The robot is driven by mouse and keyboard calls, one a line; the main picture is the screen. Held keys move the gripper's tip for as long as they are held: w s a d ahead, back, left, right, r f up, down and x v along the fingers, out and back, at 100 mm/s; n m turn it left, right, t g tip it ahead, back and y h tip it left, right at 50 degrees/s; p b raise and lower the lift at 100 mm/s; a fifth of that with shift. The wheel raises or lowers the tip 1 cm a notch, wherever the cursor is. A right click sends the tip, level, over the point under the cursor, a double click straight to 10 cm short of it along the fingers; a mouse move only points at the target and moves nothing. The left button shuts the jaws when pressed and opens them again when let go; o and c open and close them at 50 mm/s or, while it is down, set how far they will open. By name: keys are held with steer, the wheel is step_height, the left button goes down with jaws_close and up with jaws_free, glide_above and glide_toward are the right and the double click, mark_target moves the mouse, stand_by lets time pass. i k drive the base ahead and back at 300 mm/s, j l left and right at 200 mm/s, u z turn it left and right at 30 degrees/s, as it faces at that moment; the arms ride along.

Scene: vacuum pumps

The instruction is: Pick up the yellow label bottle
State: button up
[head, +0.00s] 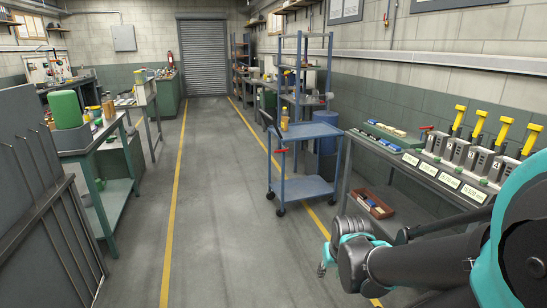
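A small amber and yellow bottle (284,119) stands upright on the top shelf of the blue cart (315,130), in the middle distance. Another small yellow-orange container (108,106) stands on the left bench, beside a large green cylinder (64,109). Labels are too small to read, so I cannot tell which one is the yellow label bottle. My gripper (322,269) hangs low at the end of my teal and dark arm, right of centre, far from both. Its fingers are too small and partly hidden to tell whether they are open.
The right bench (362,160) carries several grey units with yellow handles (478,124) and number plates. A brown tool box (372,203) lies under it. A grey panel (40,190) stands at the near left. The floor aisle (225,170) between yellow lines is clear.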

mark_target(285, 114)
steer(key=i, duration=1.9)
